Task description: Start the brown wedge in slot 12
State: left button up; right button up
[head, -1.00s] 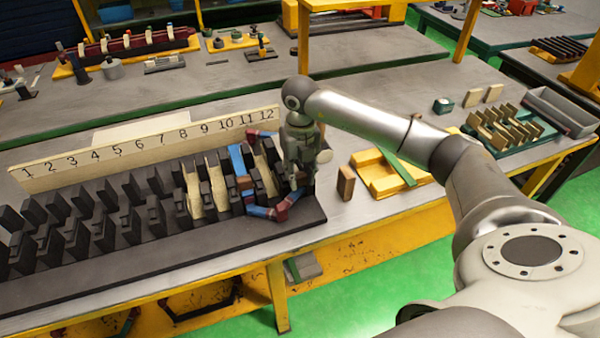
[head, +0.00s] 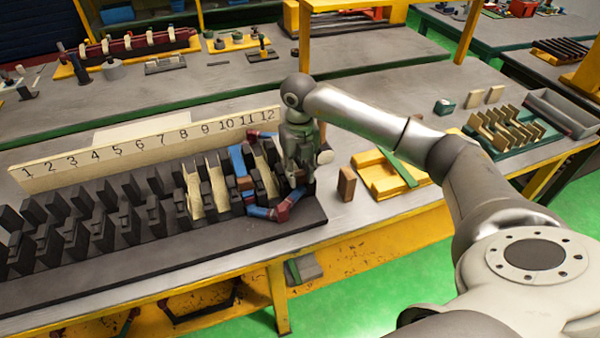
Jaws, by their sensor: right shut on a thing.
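The black stator block (head: 150,255) with rows of dark teeth lies on the near bench, in front of a cream board (head: 150,145) numbered 1 to 12. My right gripper (head: 298,182) points down over the block's right end, below the number 12. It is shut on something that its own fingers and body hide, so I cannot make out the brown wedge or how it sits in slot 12. A blue and red coil (head: 236,160) runs through the slots just left of the gripper. Cream liners (head: 218,183) show in slots farther left. My left gripper is not in view.
A brown block (head: 346,184) stands upright just right of the stator. Beyond it are a yellow tray (head: 372,172) and a green rack (head: 525,147) of wooden pieces. A grey bin (head: 560,112) stands at the far right.

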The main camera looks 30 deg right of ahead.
jog(key=shift+w, duration=0.35)
jog(key=o, duration=1.1)
jog(key=shift+r, duration=0.1)
jog(key=shift+d, duration=0.1)
jog(key=shift+w+r, duration=0.1)
notch_tip(320, 180, up, 12)
jog(key=shift+f, duration=0.25)
